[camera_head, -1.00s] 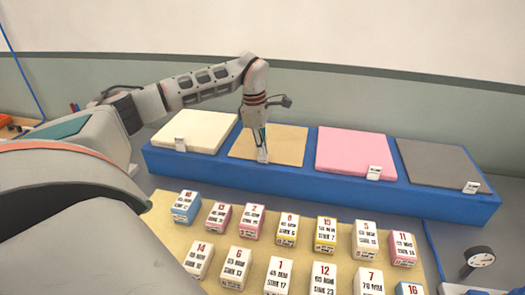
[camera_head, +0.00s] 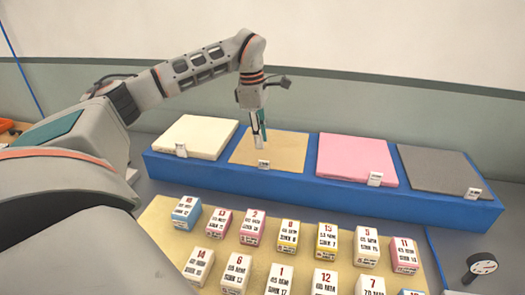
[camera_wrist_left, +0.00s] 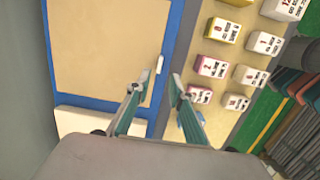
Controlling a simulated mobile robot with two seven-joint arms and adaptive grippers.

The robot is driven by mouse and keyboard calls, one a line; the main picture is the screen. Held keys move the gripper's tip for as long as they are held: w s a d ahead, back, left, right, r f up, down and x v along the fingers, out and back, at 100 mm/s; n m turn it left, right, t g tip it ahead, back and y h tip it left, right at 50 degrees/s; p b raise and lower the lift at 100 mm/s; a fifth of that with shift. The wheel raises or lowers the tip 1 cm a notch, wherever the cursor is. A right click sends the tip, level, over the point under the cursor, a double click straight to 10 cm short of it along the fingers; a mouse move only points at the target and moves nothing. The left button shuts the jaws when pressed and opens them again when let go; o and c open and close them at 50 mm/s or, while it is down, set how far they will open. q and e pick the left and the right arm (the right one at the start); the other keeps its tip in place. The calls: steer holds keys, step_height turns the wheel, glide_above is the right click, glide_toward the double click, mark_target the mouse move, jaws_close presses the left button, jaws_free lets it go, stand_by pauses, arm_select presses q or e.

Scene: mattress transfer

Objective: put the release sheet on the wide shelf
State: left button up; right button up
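A thin flat tan sheet (camera_head: 285,148), which looks like the release sheet, lies on a long blue platform (camera_head: 225,178) between a white slab and a pink slab. It also shows in the left wrist view (camera_wrist_left: 105,45). A small white label (camera_head: 263,165) stands at its front edge. My left gripper (camera_head: 258,148) hangs pointing down above the front part of the tan sheet. In the left wrist view its two fingers (camera_wrist_left: 156,88) are apart with nothing between them. My right gripper is in no view. I cannot tell which surface is the wide shelf.
The white slab (camera_head: 195,137), pink slab (camera_head: 355,158) and grey slab (camera_head: 435,167) lie on the same platform, each with a label. Several printed boxes stand on a tan mat (camera_head: 165,228) in front.

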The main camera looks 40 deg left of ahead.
arm_select(q)
steer(key=r, duration=0.4)
steer(key=shift+s+a+r, duration=0.15)
steer(key=shift+a+r, duration=0.1)
steer(key=shift+r, duration=0.1)
stand_by(0.3)
